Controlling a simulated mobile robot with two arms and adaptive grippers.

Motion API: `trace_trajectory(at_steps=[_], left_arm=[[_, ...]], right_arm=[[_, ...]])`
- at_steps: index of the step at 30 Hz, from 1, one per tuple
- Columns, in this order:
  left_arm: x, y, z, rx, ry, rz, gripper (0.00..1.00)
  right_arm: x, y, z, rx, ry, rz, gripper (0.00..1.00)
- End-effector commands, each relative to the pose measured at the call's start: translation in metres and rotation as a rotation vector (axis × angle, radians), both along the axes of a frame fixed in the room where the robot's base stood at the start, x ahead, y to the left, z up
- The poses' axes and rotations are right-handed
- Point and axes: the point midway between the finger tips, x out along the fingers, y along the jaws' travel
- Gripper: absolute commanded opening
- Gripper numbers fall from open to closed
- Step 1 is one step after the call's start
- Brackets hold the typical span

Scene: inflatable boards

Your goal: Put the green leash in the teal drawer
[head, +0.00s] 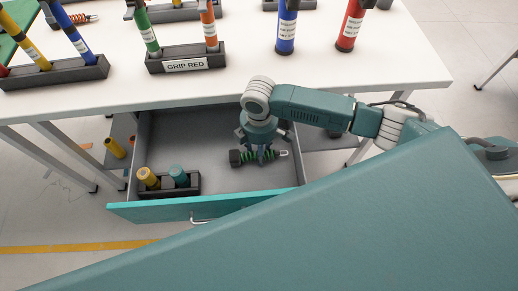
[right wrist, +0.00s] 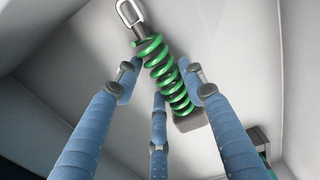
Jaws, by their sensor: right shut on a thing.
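The green leash (head: 272,155) is a green coil with a dark block at one end and a metal clip at the other. It also shows in the right wrist view (right wrist: 168,72). My right gripper (head: 263,154) points down over the open drawer and is shut on the leash. In the right wrist view its blue fingers (right wrist: 160,95) close around the coil. The teal drawer (head: 160,211) is pulled out below the table, with a grey inside. The leash is within the drawer's outline; whether it touches the floor I cannot tell. My left gripper is not in view.
A black holder (head: 190,187) with a yellow and a teal tube stands in the drawer's front left corner. The white table (head: 330,70) above carries labelled racks (head: 188,64) and coloured tubes. The drawer's middle floor is mostly clear.

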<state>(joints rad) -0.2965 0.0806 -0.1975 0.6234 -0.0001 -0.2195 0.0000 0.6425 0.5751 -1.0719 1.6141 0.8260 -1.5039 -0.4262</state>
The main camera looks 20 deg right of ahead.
Motion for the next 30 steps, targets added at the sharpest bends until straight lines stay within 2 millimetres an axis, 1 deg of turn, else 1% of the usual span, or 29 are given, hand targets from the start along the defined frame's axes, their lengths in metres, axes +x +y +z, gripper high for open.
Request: trace_trajectory(at_steps=[6,9,10,12,13,20,23,26,29,30], left_arm=[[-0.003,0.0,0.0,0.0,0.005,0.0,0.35],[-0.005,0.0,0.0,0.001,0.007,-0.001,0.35],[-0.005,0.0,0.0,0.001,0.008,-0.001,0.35],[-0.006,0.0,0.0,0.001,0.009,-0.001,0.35],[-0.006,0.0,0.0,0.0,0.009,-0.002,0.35],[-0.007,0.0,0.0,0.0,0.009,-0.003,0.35],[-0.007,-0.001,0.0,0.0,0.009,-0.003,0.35],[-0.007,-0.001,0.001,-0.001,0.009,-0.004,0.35],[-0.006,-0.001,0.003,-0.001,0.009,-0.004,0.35],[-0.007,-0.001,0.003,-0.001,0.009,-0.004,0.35]], right_arm=[[0.001,0.0,0.001,0.001,-0.001,0.0,0.12],[0.001,0.0,-0.002,0.001,-0.001,-0.001,0.12],[0.001,0.0,-0.002,0.0,-0.001,-0.001,0.42],[0.001,0.0,-0.002,0.0,-0.001,0.0,0.56],[0.001,0.0,-0.002,0.0,-0.001,0.0,0.59],[0.001,0.0,-0.002,0.0,-0.001,0.0,0.59],[0.001,0.0,0.001,0.0,-0.002,0.0,0.59],[0.001,0.001,0.012,0.001,-0.002,0.001,0.59],[0.002,0.0,0.031,0.002,-0.006,0.001,0.59],[0.002,0.0,0.04,0.002,-0.006,0.0,0.59]])
